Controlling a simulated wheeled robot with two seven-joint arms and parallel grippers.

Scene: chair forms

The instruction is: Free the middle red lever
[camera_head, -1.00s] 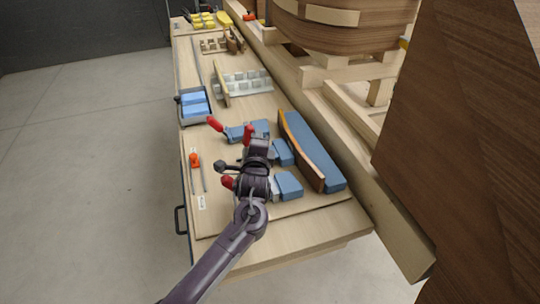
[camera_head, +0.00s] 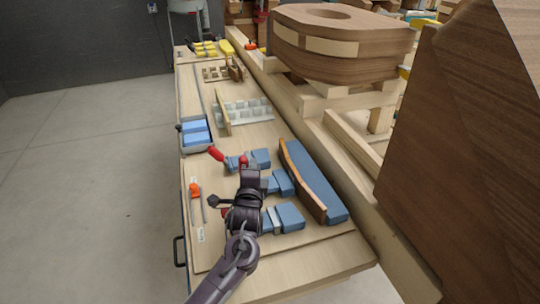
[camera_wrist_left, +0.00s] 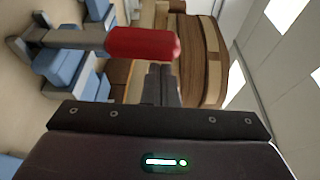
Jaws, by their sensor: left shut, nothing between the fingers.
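Three blue clamps with red levers hold a curved wood strip on a blue form (camera_head: 312,180). The far red lever (camera_head: 216,153) sticks out to the left. The middle red lever (camera_head: 244,161) shows just beyond my left gripper (camera_head: 250,172). The near red lever (camera_head: 225,211) is mostly hidden by my gripper and wrist. In the left wrist view, a red lever (camera_wrist_left: 143,42) lies close beside my shut, empty fingers (camera_wrist_left: 162,85); I cannot tell whether they touch it. My right gripper is out of view.
A blue-topped box (camera_head: 195,133) and an orange-handled tool (camera_head: 196,190) lie along the bench's left side. A slotted pale rack (camera_head: 245,112) is farther back. A large dark wood panel (camera_head: 455,160) stands at the right. The floor at left is clear.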

